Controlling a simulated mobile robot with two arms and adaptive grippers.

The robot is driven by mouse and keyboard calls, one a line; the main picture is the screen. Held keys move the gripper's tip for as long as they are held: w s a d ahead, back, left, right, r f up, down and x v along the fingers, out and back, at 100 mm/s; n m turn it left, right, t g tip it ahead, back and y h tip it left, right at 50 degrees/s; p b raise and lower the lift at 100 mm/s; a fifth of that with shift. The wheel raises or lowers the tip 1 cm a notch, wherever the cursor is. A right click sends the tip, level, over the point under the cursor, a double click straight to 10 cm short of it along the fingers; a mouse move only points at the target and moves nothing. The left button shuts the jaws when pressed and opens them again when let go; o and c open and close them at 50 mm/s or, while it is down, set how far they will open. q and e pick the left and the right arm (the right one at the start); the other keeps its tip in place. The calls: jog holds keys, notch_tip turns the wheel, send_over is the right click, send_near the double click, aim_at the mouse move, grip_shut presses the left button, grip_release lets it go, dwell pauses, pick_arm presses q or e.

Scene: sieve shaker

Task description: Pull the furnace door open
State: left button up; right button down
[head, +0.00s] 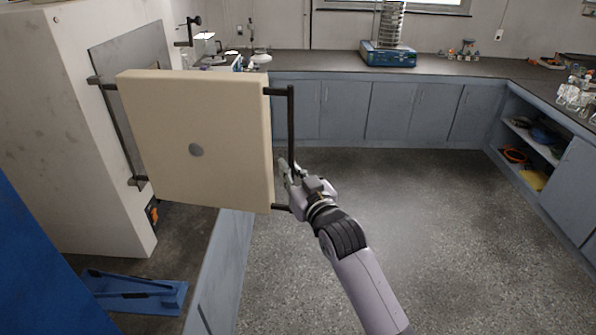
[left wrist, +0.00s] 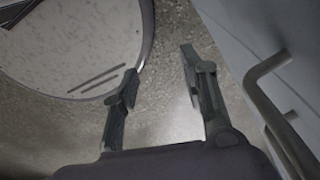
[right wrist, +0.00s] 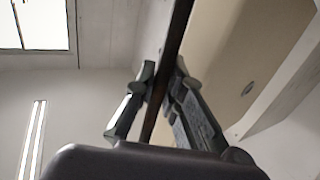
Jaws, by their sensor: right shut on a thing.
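The furnace door (head: 215,115) is a thick cream slab with a round grey spot. It stands swung out from the white furnace body (head: 70,110), hanging on dark hinge arms at its left. A dark vertical bar handle (head: 291,120) is fixed to its right edge. My right gripper (head: 287,172) is shut on the lower part of this handle. In the right wrist view the handle (right wrist: 172,65) runs between the fingers, with the door (right wrist: 235,50) behind. My left gripper (left wrist: 160,85) is open and empty, above the floor beside a cabinet front.
A blue sieve shaker (head: 388,54) stands on the back counter. Grey-blue cabinets (head: 400,110) line the back and right. A blue tool (head: 135,293) lies below the furnace. The middle floor (head: 420,220) is clear. A cabinet handle (left wrist: 265,75) is close to my left gripper.

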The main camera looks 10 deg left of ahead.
jog(key=shift+w+r, duration=0.1)
jog(key=shift+w, duration=0.05)
jog(key=c, duration=1.7)
grip_release()
jog(key=shift+d, duration=0.15)
pick_arm(q)
jog(key=shift+s+d, duration=0.55)
pick_arm(e)
jog(key=shift+o, duration=0.2)
pick_arm(q)
jog(key=shift+a, duration=0.15)
jog(key=shift+w, duration=0.1)
pick_arm(e)
jog(key=v, duration=1.2)
